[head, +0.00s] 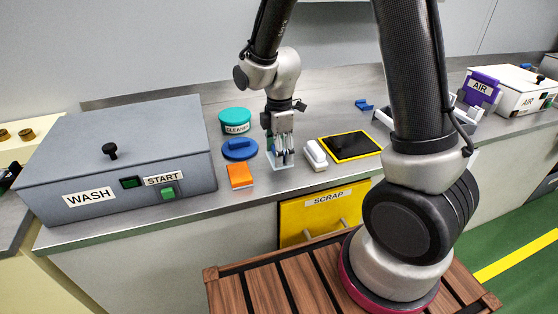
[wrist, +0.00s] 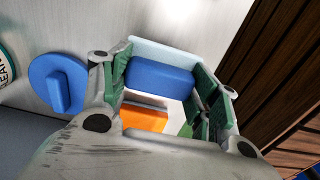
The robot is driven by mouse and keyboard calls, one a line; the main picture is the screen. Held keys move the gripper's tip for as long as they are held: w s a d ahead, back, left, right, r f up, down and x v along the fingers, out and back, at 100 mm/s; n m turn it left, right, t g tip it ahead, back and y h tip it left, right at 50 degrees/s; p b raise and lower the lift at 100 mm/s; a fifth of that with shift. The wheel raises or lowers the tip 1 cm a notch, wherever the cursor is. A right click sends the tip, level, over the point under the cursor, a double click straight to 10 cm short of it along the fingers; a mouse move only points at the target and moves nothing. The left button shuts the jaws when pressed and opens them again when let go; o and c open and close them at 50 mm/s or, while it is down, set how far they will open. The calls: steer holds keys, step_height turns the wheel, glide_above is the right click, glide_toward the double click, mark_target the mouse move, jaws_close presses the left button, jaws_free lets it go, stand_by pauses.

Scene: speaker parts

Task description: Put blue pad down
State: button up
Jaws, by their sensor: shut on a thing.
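My gripper (head: 281,138) is low over the metal bench and points down. In the wrist view its two green-lined fingers (wrist: 162,92) stand on both sides of the blue pad (wrist: 158,78) and are shut on it. A pale blue rim (wrist: 165,52) shows along the pad's far edge; it shows as a pale blue piece (head: 283,161) under the fingers in the head view. The fingers largely hide the pad in the head view. I cannot tell whether the pad touches the surface below.
An orange block (head: 240,176) lies front left of my gripper, a round blue handled piece (head: 239,150) to the left. A white block (head: 315,155) and a yellow-edged black mat (head: 350,146) are right. The cleaner tub (head: 235,121) and grey wash box (head: 112,160) stand further left.

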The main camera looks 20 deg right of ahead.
steer(key=shift+f, duration=1.8)
steer(key=o, duration=0.9)
steer(key=shift+f, duration=0.1)
